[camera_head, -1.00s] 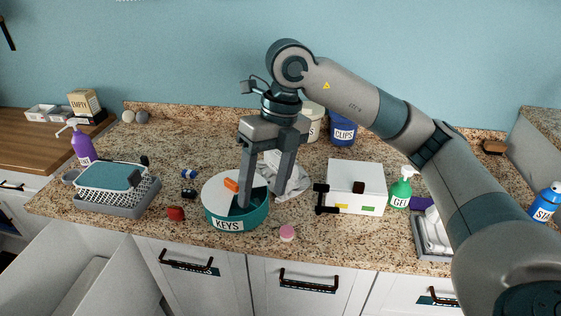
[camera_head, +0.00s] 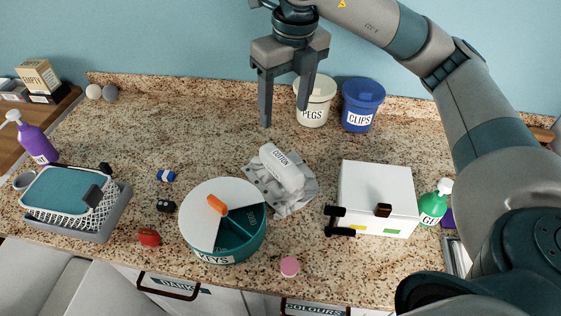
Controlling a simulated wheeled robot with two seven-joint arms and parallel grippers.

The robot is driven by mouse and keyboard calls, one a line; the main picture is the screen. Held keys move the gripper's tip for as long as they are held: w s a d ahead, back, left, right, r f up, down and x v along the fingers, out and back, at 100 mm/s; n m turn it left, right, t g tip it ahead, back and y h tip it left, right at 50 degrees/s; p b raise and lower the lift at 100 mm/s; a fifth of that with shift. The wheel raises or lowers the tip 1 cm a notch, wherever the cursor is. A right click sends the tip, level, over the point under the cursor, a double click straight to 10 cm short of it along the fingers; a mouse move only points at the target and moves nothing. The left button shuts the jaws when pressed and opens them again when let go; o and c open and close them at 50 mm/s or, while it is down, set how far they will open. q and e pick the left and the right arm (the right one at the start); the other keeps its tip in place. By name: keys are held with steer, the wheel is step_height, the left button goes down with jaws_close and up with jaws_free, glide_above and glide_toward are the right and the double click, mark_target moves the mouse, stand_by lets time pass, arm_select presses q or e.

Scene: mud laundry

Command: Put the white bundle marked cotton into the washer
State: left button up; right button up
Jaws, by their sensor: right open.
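The white bundle marked COTTON (camera_head: 283,168) lies on a crumpled grey cloth (camera_head: 292,200) on the granite counter, right of the round KEYS container. My right gripper (camera_head: 284,112) is open and empty, fingers pointing down, above and behind the bundle and apart from it. I cannot make out the washer in this view. My left gripper is not in view.
The teal KEYS container (camera_head: 248,243) with an orange knob stands in front left of the bundle. A white box (camera_head: 377,188) with black handles stands right. PEGS (camera_head: 314,106) and CLIPS (camera_head: 361,108) tubs stand behind. A basket (camera_head: 104,217) sits left.

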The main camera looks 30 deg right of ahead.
steer(key=p, duration=0.4)
glide_above(282, 158)
step_height(282, 158, down, 11)
steer(key=shift+w+r, duration=0.1)
steer(key=shift+f, duration=0.55)
steer(key=shift+f+p, duration=0.25)
steer(key=shift+p, duration=0.25)
step_height(282, 158, down, 4)
steer(key=shift+r+p, duration=0.15)
steer(key=shift+p, duration=1.05)
steer(key=shift+a+f, duration=0.1)
steer(key=shift+f, duration=0.35)
